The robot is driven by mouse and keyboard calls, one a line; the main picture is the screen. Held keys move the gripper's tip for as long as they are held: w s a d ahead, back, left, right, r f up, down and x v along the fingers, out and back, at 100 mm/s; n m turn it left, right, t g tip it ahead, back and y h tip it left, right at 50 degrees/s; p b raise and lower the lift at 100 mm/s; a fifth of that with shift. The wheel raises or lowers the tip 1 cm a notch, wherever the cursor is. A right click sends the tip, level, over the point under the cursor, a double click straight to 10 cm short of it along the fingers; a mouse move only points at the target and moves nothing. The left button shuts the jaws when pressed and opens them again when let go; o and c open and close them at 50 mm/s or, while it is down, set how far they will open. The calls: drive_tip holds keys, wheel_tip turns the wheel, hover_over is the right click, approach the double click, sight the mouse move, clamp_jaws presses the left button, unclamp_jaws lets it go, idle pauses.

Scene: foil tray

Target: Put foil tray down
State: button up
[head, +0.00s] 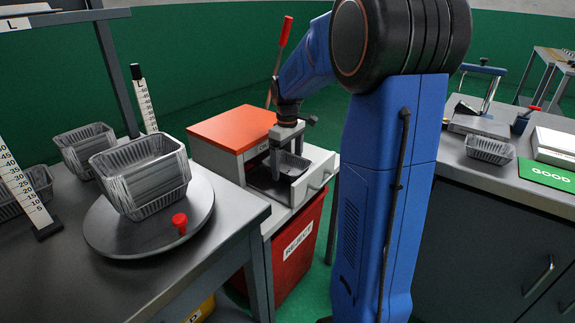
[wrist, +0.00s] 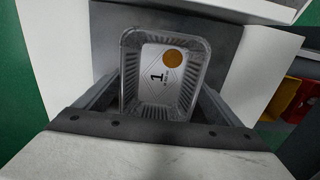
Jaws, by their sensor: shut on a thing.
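My gripper (head: 283,178) is shut on a foil tray (wrist: 166,80), with one finger on each side of it in the wrist view. The tray is silver with ribbed walls, and its floor shows a white label with a "1." and an orange round spot. In the head view the held foil tray (head: 292,163) is partly hidden by my gripper. It is in or just above the open drawer (head: 318,178) of the orange-topped box (head: 232,127). I cannot tell whether the tray touches the drawer's dark floor.
A stack of foil trays (head: 142,172) stands on a round turntable (head: 105,240) at left, beside a red knob (head: 180,223). A red REJECT bin (head: 292,252) is below the drawer. The right bench holds another foil tray (head: 489,149) and a green GOOD mat (head: 548,173).

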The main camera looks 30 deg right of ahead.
sight(288, 175)
drive_tip(key=shift+f, duration=0.25)
drive_tip(key=shift+f, duration=0.15)
drive_tip(key=o, duration=0.8)
wheel_tip(288, 175, up, 12)
drive_tip(key=shift+r, duration=0.2)
idle(0.4)
